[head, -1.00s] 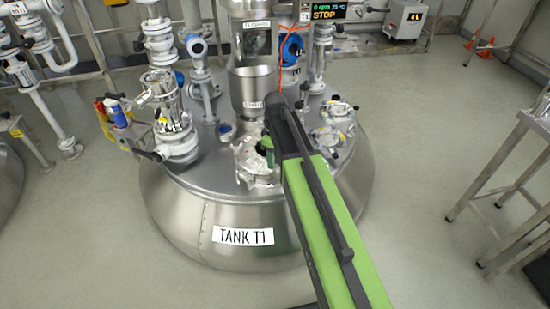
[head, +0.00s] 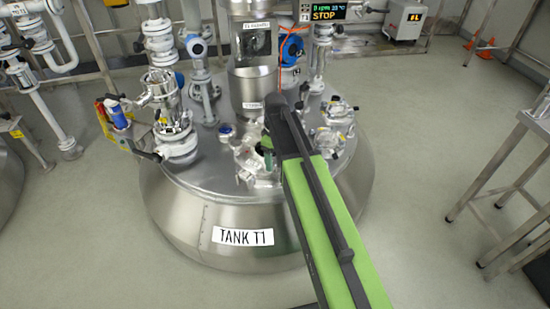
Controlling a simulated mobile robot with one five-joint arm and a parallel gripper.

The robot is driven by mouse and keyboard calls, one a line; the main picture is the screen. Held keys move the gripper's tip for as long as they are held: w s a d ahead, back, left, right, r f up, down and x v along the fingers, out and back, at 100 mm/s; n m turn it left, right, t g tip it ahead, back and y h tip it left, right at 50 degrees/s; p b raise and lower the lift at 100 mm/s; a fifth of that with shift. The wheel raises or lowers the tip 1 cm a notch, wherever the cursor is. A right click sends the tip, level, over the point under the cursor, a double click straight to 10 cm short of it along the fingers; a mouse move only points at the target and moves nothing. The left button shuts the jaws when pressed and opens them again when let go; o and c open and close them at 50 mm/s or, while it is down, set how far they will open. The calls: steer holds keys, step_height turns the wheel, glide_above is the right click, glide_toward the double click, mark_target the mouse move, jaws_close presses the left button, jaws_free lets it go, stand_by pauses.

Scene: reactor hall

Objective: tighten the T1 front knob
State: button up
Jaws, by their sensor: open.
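The tank T1 (head: 190,218) is a large steel vessel with a white label reading TANK T1 (head: 243,236). On the front of its lid is a round clamped cover (head: 243,158) with metal fittings around its edge. My arm reaches from the lower right over the lid. My gripper (head: 266,150) is at the right side of this cover, small and partly hidden by my dark wrist. A green part shows there. I cannot make out the front knob apart from the gripper, nor whether they touch.
A steel column with a window (head: 256,42) rises behind my wrist. White valve piping (head: 172,120) stands on the lid's left, with blue instruments (head: 291,48) behind. More clamped fittings (head: 328,142) lie right of my arm. A steel table (head: 520,150) stands at the right; floor between is clear.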

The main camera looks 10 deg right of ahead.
mark_target(275, 161)
step_height(275, 161, up, 18)
steer(key=p, duration=1.7)
steer(key=shift+f, duration=0.2)
steer(key=shift+f, duration=0.1)
